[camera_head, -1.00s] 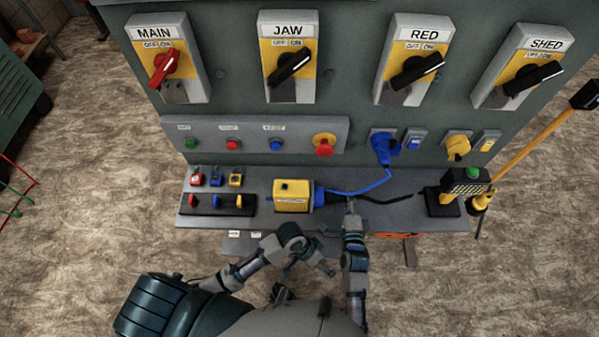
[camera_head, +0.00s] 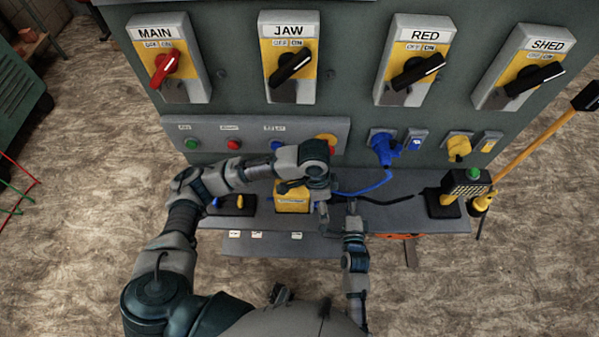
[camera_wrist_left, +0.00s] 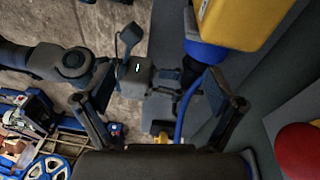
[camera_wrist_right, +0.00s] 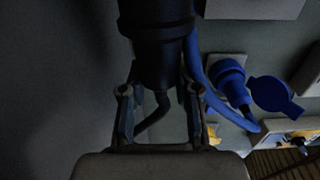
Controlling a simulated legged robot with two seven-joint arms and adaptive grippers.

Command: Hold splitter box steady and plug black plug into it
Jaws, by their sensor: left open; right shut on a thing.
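The yellow splitter box (camera_head: 292,198) sits on the grey shelf, partly hidden by my left arm. In the left wrist view the box (camera_wrist_left: 238,18) is at the top right, with its blue end (camera_wrist_left: 207,52) towards my left gripper. My left gripper (camera_wrist_left: 157,80) is open and empty, with the blue end close to one finger. In the head view it points down over the box's right end. My right gripper (camera_head: 350,208) is shut on the black plug (camera_wrist_right: 157,60), just right of the box. Whether the plug touches the box is hidden.
The grey shelf (camera_head: 400,219) runs under the panel. A blue plug (camera_head: 384,147) with a blue cable (camera_head: 372,188) is on the panel. A black stand with a green button (camera_head: 473,174) is at the right. Red emergency button (camera_wrist_left: 298,150) lies near my left gripper.

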